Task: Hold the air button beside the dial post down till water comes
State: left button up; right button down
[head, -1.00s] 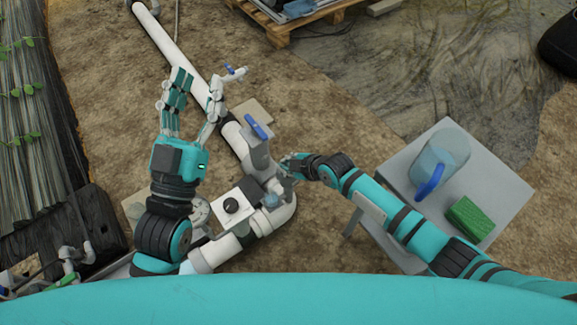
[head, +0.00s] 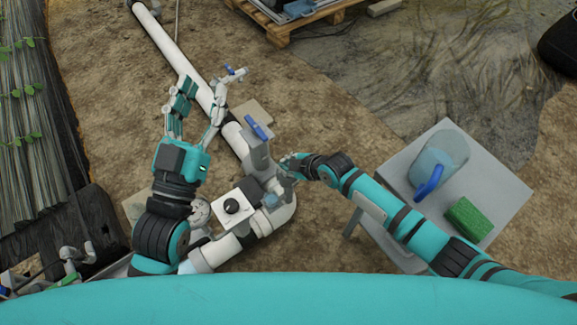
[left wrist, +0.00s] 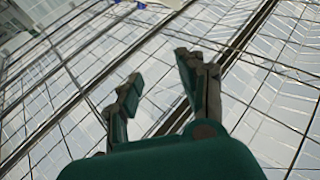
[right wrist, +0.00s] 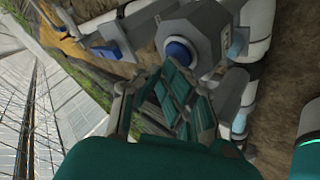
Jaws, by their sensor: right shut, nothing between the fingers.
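A small grey table (head: 485,205) at right holds a clear jug (head: 440,155) with a blue handle and a green sponge (head: 468,219). A round gauge (head: 199,211) sits left of the dial box. A pallet (head: 300,22) lies at the top. Bare soil surrounds the pipe.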

pick_arm(q)
jog(key=shift+w+a+f+g+y+p, duration=0.15)
jog(key=shift+f+g, duration=0.3)
jog(key=shift+f, duration=0.25)
jog(key=shift+w+d+f+g+y+p, duration=0.1)
jog(key=shift+w+f+g+y+p, duration=0.1)
jog(key=shift+f+g, duration=0.35)
jog(key=shift+w+a+f+g+y+p, duration=0.15)
jog(key=shift+f+g, duration=0.15)
jog(key=shift+f, duration=0.55)
pick_arm(e)
jog(key=shift+r, duration=0.55)
jog(key=shift+r+p, duration=0.45)
jog(key=shift+r, duration=0.1)
jog(key=shift+r+p, duration=0.85)
jog(key=shift+r, duration=0.05)
jog(key=shift+r+p, duration=0.9)
pick_arm(q)
jog(key=s+a+f+g+y, duration=0.2)
jog(key=s+f+g, duration=0.3)
jog(key=f, duration=0.3)
jog(key=s+a+f+g+y, duration=0.1)
jog(key=s+a+f+g, duration=0.2)
jog(key=s+f+g, duration=0.2)
jog(key=shift+s+f+n+g+y, duration=0.35)
jog(key=shift+f+g, duration=0.85)
jog(key=shift+f, duration=0.45)
pick_arm(e)
jog(key=shift+r, duration=0.15)
